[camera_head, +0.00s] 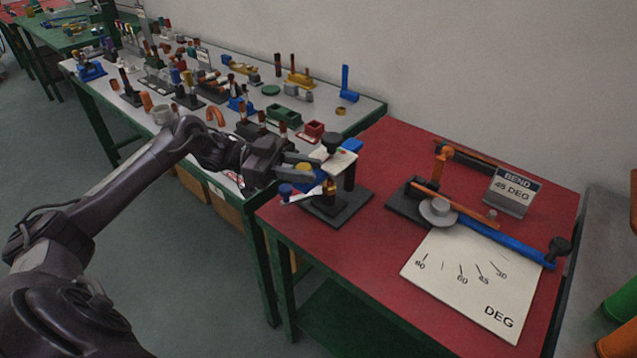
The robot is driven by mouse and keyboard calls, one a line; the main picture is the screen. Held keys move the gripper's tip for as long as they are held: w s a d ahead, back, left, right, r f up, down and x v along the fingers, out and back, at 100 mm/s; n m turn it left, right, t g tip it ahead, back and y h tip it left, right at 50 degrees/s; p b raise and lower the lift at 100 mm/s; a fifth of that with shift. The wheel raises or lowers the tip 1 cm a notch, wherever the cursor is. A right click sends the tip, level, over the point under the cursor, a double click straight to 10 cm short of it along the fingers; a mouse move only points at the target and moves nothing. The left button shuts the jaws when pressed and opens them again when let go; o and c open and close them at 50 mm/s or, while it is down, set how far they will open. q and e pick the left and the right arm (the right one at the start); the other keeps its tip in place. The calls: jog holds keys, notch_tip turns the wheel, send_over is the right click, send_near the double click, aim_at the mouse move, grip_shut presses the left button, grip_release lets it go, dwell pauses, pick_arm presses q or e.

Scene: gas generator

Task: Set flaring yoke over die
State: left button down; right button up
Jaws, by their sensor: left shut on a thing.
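My left gripper (312,174) comes in from the left and is shut on what looks like the flaring yoke, a blue part (308,184) mostly hidden by the fingers. It is at the left side of a stand with a black base (350,209) on the near left of the red table. A pale plate (342,159), a black knob (332,140), a yellow knob (304,167) and blue ends (285,190) crowd around the fingers. The die is not clearly distinguishable there. I cannot tell whether the yoke touches it. My right gripper is not in view.
On the red table (375,260), right of the stand, are a tube bender with a blue lever (510,244), a degree board (480,285) and a "BEND 45 DEG" sign (511,190). A white table (376,106) behind holds several tools and parts. The red table's front left is clear.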

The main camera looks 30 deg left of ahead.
pick_arm(q)
jog(key=shift+a+g, duration=0.25)
jog(key=shift+g, duration=0.05)
jog(key=shift+m, duration=0.3)
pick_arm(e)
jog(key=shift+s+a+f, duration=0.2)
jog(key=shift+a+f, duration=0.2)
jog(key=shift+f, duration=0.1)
pick_arm(q)
jog(key=shift+w+r, duration=0.1)
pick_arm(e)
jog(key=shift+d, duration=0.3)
pick_arm(q)
jog(key=c, duration=1.2)
grip_release()
jog(key=shift+o, duration=0.3)
jog(key=shift+a, duration=0.1)
jog(key=shift+b, duration=0.3)
